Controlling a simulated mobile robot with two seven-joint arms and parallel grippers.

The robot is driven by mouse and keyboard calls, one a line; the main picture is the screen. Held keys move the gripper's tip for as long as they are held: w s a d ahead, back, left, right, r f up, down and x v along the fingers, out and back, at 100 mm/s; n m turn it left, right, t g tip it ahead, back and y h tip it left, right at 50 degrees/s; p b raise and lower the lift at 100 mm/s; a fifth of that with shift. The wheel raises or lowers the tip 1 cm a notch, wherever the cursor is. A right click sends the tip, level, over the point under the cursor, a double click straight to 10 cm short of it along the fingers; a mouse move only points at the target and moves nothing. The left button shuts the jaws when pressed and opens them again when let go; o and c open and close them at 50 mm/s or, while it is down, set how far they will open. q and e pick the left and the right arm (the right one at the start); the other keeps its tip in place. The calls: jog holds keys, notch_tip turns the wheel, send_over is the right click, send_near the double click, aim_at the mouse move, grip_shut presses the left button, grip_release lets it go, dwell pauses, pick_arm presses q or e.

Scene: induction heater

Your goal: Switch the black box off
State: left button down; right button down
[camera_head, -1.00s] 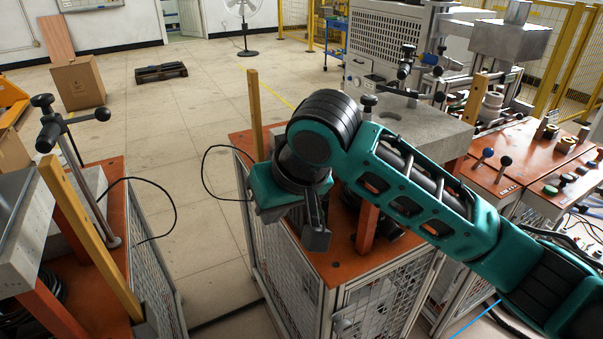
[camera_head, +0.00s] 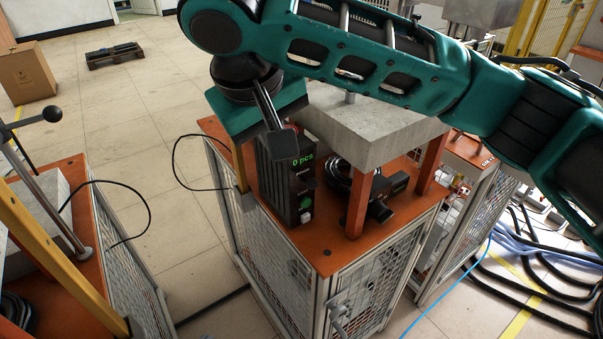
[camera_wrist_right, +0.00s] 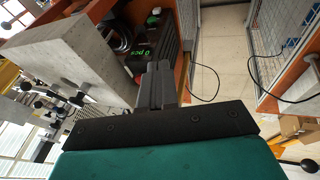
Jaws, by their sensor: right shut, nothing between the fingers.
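The black box (camera_head: 275,190) stands upright on the orange top of the middle stand (camera_head: 330,262). Its face shows a green "0 pcs" display (camera_head: 303,160), a green button (camera_head: 305,202) and a pale control (camera_head: 306,216) low down. My right gripper (camera_head: 281,145) is shut and empty, its fingers in front of the box's upper part in the head view. In the right wrist view the shut fingers (camera_wrist_right: 156,72) point toward the box (camera_wrist_right: 167,36); I cannot tell whether they touch it. My left gripper is not in view.
A concrete block (camera_head: 375,132) on orange legs stands right of the box. Coiled black cable (camera_head: 343,175) lies under it. A wooden post (camera_head: 240,166) stands left of the box. Another stand (camera_head: 85,265) is at left, with open floor between the stands.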

send_near(309, 182)
notch_tip(309, 182, down, 4)
jog(key=w+a, duration=0.1)
jog(key=a, duration=0.2)
jog(key=shift+w+d+f, duration=0.4)
jog(key=shift+d+f, duration=0.15)
jog(key=shift+d, duration=0.15)
jog(key=shift+w+d+f, duration=0.4)
jog(key=shift+d+f, duration=0.2)
jog(key=shift+d, duration=0.1)
